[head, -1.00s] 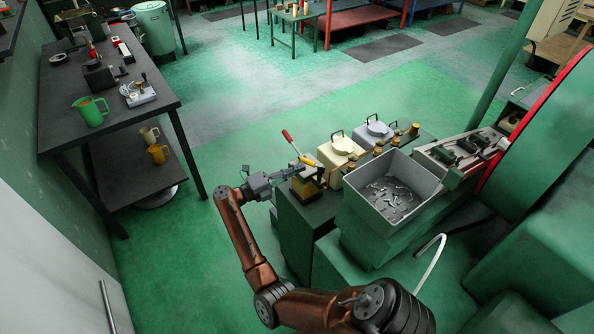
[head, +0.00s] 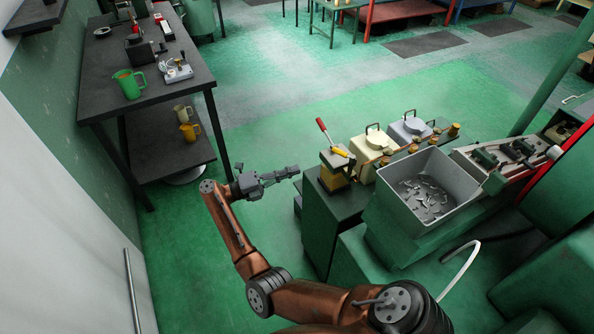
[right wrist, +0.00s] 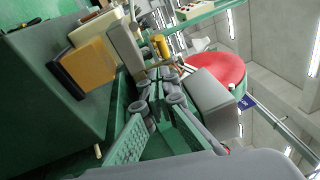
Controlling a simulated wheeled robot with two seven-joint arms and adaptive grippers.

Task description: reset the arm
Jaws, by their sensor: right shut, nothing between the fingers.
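My right gripper (head: 292,171) is at the end of the copper-coloured arm in the head view. It is shut and empty, held over the green floor to the left of the green cabinet (head: 318,232). A small press with a red-tipped lever (head: 336,165) stands on that cabinet, to the right of the gripper and apart from it. In the right wrist view the gripper fingers (right wrist: 160,88) point toward the machines. My left gripper is not in view.
A grey bin of metal parts (head: 447,172) stands right of the cabinet, near cream and grey lidded units (head: 369,150). A dark workbench (head: 150,78) with a green jug (head: 129,84) stands at the left. Open floor (head: 270,130) lies between.

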